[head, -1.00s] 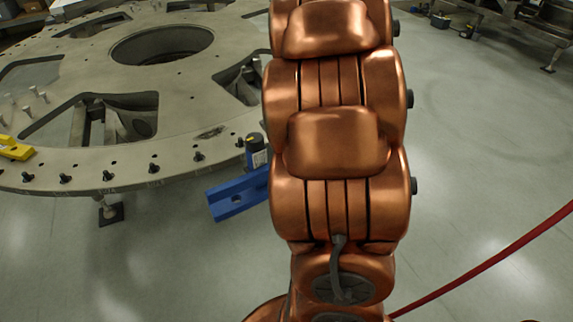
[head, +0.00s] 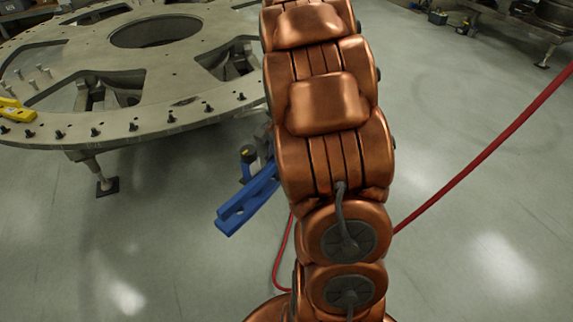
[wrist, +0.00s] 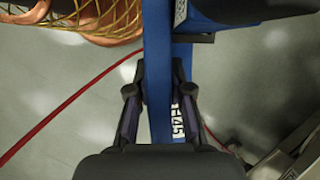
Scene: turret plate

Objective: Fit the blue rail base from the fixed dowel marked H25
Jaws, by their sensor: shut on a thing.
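The blue rail base (head: 246,202) hangs in the air in front of the round plate (head: 150,126), tilted in the head view, and partly hidden behind my arm. A dark cylinder with a yellow mark (head: 248,154) stands at its far side. In the wrist view the blue rail (wrist: 157,60) runs lengthwise between the two fingers of my gripper (wrist: 159,92), which is shut on it. White labels with dark print show there, too small to read surely. Dark pins line the plate's rim. I cannot read any H25 mark. My gripper is hidden in the head view.
A yellow block (head: 15,110) sits on the plate's left rim, near several upright pins. A plate leg with a dark foot (head: 107,186) stands on the floor. A red cable (head: 480,155) crosses at right. Open floor lies in front and right.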

